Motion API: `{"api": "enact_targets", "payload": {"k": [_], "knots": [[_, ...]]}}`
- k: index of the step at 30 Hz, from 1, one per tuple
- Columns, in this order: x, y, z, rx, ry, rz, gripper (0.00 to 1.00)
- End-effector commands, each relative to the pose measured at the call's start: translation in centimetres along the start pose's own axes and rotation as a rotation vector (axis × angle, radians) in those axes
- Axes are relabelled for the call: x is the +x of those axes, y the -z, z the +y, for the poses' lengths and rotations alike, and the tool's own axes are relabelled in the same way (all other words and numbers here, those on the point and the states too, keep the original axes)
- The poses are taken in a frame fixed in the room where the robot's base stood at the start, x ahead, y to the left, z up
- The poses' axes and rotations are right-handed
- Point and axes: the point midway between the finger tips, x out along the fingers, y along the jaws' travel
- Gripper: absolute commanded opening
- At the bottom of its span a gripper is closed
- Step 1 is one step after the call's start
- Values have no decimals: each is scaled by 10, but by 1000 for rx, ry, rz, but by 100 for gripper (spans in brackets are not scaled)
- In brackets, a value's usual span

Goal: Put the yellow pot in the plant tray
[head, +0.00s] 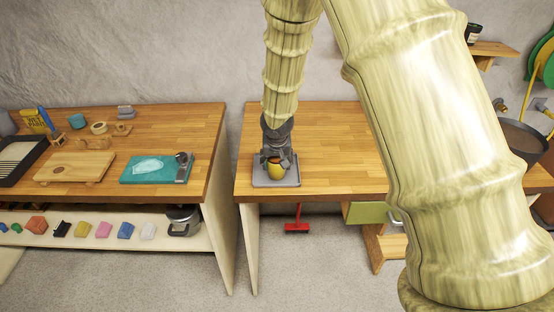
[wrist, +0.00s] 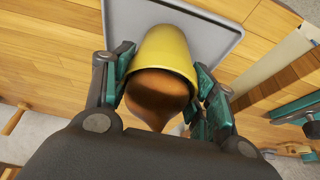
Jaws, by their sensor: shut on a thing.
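The yellow pot (head: 275,170) is between the fingers of my gripper (head: 277,160), over the grey plant tray (head: 290,181) at the left end of the right-hand bench. In the wrist view, the yellow pot (wrist: 168,50) has a rounded brown thing in its mouth. The fingers of my gripper (wrist: 163,80) press on both sides of the pot near its rim. The grey plant tray (wrist: 205,35) lies behind the pot in that view. I cannot tell whether the pot's base touches the tray.
The right-hand bench (head: 335,150) is bare to the right of the tray. A gap separates it from the left bench (head: 160,140), which holds a teal board (head: 150,170), a wooden board (head: 75,168) and small items. A dark round pan (head: 522,140) is at the far right.

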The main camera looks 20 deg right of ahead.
Motion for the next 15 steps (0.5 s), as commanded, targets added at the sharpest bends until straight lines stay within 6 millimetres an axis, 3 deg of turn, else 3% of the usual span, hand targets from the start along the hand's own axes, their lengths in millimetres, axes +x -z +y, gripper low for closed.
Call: {"api": "enact_targets", "payload": {"k": [7,8,9,11,15], "knots": [[3,-1,0,-1,0,1,24],[2,-1,0,-1,0,0,62],[2,-1,0,-1,0,0,69],[2,-1,0,-1,0,0,78],[2,-1,0,-1,0,0,78]]}}
